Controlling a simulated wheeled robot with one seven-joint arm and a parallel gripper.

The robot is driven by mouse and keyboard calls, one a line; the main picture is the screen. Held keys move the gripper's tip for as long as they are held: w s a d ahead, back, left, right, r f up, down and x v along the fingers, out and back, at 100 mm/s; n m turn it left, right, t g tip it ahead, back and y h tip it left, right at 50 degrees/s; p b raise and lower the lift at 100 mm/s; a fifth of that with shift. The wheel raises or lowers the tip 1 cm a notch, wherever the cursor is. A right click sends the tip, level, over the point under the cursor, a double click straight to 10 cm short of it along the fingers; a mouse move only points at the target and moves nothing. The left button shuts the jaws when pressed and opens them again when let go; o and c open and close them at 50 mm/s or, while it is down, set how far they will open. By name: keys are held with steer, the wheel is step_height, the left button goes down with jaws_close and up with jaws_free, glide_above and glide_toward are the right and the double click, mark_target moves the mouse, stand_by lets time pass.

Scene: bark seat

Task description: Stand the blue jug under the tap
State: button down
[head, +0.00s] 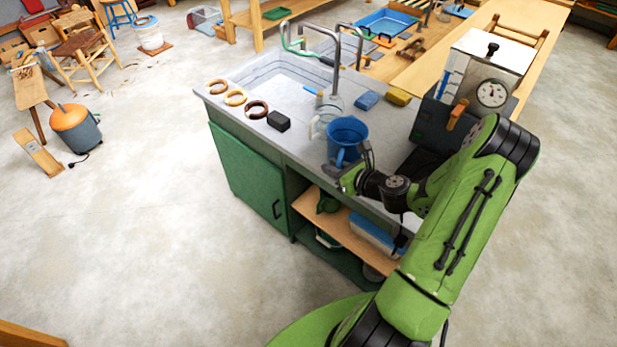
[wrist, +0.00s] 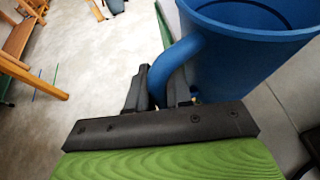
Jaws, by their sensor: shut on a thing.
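The blue jug (head: 346,135) is upright and empty-looking at the right part of the grey sink counter, near its front edge. My gripper (head: 343,172) is shut on the jug's handle, which faces the front. In the wrist view the handle (wrist: 176,68) passes between the two black fingers (wrist: 158,92), with the jug's body (wrist: 235,60) to the right. I cannot tell whether the jug's base touches the counter. The metal tap (head: 336,60) arches over the counter behind the jug, to its upper left. The sink basin (head: 290,68) lies at the back left.
A clear glass vessel (head: 328,108) stands just behind and left of the jug. A blue sponge (head: 367,100) and a yellow sponge (head: 398,96) lie behind. A boxy device with a dial (head: 492,93) stands at right.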

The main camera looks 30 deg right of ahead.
steer(key=s+d+r+m+g+h+p, duration=0.1)
steer(key=s+d+r+m+h+p, duration=0.25)
steer(key=d, duration=0.65)
steer(key=s+d+r+m+h, duration=0.3)
steer(key=d+r+m+h, duration=0.15)
steer(key=d+h, duration=0.35)
step_height(320, 180, down, 14)
steer(key=d+r+y+b, duration=0.1)
steer(key=b, duration=1.1)
steer(key=shift+m, duration=0.4)
steer(key=w+d, duration=0.1)
steer(key=d, duration=0.1)
steer(key=w+d+f, duration=0.1)
steer(key=d, duration=0.2)
steer(key=w+d+p, duration=0.1)
steer(key=d, duration=0.1)
steer(key=shift+w+d+f, duration=0.15)
steer(key=shift+d+f, duration=0.05)
steer(key=shift+f, duration=0.35)
steer(key=shift+f+b, duration=0.45)
steer(key=shift+f, duration=0.05)
steer(key=c, duration=0.9)
jaws_free()
steer(key=shift+c, duration=0.2)
steer(key=shift+a+g, duration=0.1)
steer(key=shift+g, duration=0.2)
